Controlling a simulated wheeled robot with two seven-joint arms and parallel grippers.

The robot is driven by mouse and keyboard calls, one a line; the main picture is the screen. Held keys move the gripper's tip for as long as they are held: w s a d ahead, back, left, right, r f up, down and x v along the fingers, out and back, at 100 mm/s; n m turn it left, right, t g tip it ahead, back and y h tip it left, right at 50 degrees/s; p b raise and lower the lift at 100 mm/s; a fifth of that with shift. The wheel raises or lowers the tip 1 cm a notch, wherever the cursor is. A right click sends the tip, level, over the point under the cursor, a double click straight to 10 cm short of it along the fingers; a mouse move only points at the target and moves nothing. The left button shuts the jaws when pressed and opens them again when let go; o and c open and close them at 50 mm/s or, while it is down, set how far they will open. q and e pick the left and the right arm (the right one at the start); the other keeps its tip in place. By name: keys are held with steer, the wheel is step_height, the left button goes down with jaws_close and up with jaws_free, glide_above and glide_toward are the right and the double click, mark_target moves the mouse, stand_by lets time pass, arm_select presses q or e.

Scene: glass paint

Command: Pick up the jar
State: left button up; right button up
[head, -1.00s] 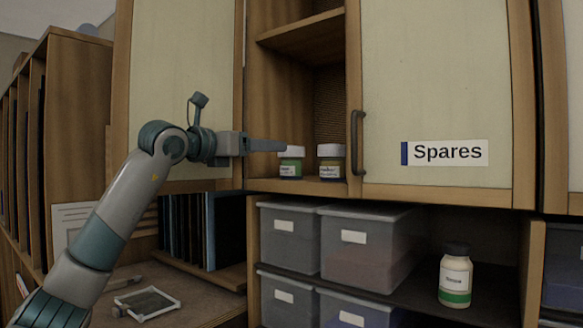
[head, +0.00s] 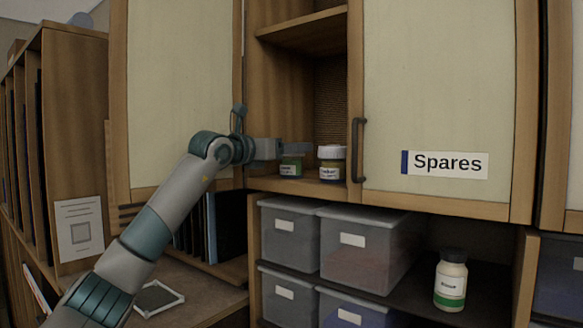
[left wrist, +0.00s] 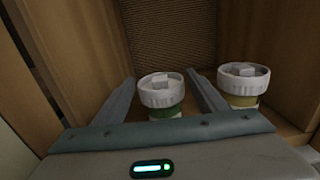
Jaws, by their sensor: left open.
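Two small jars stand upright on the cupboard's lower shelf. The green jar (head: 291,167) is on the left, its lid mostly hidden by my gripper in the head view. The yellowish jar (head: 332,169) with a white lid is to its right. My left gripper (head: 298,149) is open at the green jar. In the left wrist view, the green jar's white lid (left wrist: 161,91) lies between the two spread fingers, with gaps visible on both sides. The yellowish jar (left wrist: 242,100) is outside the right finger. My right gripper is not in view.
A cupboard door labelled Spares (head: 440,100) is right of the opening, with a dark handle (head: 358,150) close to the yellowish jar. A shelf (head: 300,24) is above. Grey bins (head: 362,255) and a white-and-green bottle (head: 451,282) stand below.

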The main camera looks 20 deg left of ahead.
arm_select(q)
steer(key=shift+w+d+r+p, duration=0.1)
steer(key=shift+w+d+p, duration=0.2)
steer(key=shift+w+p, duration=0.45)
steer(key=p+x, duration=0.2)
steer(key=shift+p, duration=0.35)
steer(key=shift+w+d+f+p, duration=0.1)
steer(key=shift+w+d+p, duration=0.1)
steer(key=shift+w, duration=0.2)
steer(key=shift+w+d+f+p, duration=0.1)
steer(key=shift+w+f+p, duration=0.05)
steer(key=shift+w, duration=0.2)
steer(key=shift+c, duration=0.6)
steer(key=c, duration=1.3)
steer(key=shift+r, duration=0.2)
